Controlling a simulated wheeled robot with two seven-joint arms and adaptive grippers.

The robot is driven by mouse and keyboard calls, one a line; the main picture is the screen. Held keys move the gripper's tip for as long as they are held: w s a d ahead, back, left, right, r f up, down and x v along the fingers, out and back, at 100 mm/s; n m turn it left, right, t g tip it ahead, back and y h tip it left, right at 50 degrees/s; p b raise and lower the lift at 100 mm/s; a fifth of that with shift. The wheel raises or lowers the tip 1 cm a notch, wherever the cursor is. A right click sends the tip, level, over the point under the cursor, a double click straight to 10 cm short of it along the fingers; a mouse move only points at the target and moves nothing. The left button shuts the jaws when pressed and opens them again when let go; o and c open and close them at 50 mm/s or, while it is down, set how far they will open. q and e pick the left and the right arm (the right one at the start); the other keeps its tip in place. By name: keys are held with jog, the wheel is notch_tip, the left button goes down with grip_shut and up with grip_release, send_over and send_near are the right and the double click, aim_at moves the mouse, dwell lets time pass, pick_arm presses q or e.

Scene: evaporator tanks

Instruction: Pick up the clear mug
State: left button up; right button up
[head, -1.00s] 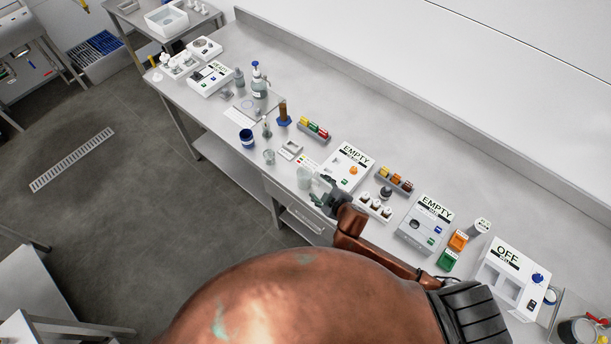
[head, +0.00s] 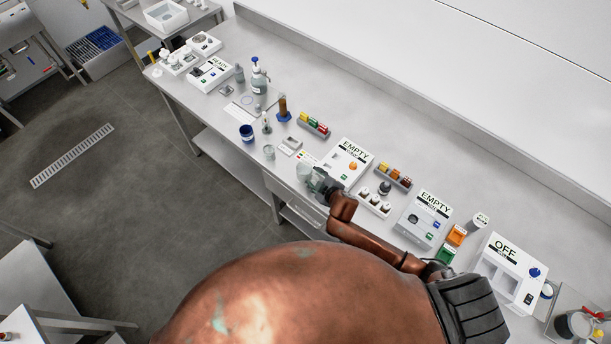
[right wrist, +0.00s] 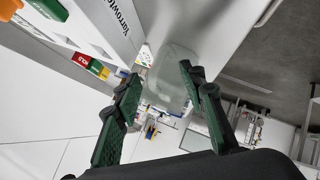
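The clear mug (head: 303,172) stands near the front edge of the bench. It is partly hidden by my right gripper (head: 318,182), which has reached it from the right. In the right wrist view the see-through mug (right wrist: 172,72) lies ahead, between the two green fingers of my right gripper (right wrist: 160,78). The fingers are spread apart, with the mug's body in the gap. I cannot tell whether either finger touches it. My left gripper is not in view.
A white device marked EMPTY (head: 349,160) stands just behind the gripper. A small clear beaker (head: 269,152) and a blue-banded cup (head: 246,133) stand to the left. A rack with white-capped bottles (head: 374,202) is to the right. The bench's front edge is close.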

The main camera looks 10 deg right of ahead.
grip_shut()
jog(key=shift+d, duration=0.1)
dwell(0.6)
